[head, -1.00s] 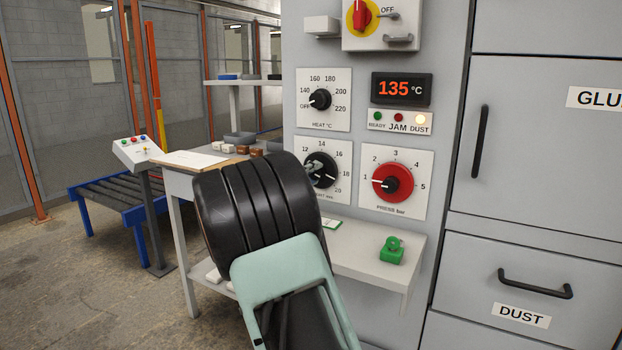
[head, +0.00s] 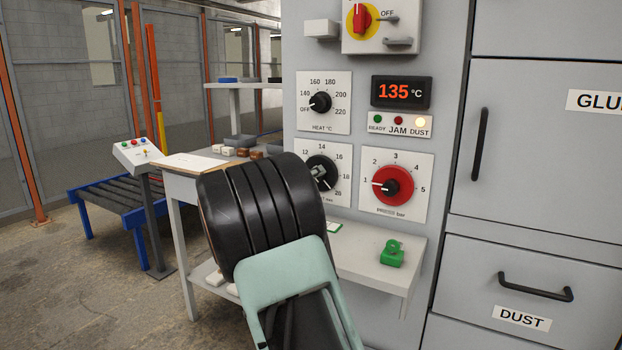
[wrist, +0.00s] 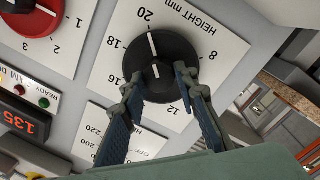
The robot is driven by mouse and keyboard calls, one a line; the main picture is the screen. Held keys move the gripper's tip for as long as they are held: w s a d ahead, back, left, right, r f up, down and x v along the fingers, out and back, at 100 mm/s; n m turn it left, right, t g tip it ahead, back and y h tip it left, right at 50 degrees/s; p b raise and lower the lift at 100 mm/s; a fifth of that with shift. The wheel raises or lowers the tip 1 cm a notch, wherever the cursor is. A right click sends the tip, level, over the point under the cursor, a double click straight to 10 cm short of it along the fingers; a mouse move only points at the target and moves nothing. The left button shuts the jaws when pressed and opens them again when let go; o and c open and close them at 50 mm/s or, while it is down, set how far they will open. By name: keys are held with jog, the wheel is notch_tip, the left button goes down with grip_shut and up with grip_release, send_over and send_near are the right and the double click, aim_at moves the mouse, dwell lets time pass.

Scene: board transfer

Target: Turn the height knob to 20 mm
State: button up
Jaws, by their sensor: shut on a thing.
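The height knob (wrist: 172,48) is black and round, on a white dial plate marked HEIGHT mm (wrist: 216,45), which appears upside down in the wrist view. Its white pointer line aims at the 20 mark, as near as I can tell. My gripper (wrist: 157,78) is shut on the knob's raised grip, one finger on each side. In the head view the knob (head: 327,163) is partly hidden behind my black wrist, and its pointer is hard to make out there. The fingertips (head: 318,174) show grey against it.
The heat knob (head: 320,102) sits just above, and the red pressure knob (head: 392,186) is to the right. The display (head: 401,91) reads 135 °C, with the DUST lamp (head: 420,118) lit. A shelf (head: 375,262) below carries a green item (head: 392,253).

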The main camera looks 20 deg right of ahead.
jog(key=o, duration=1.2)
jog(key=shift+c, duration=0.2)
jog(key=v, duration=1.2)
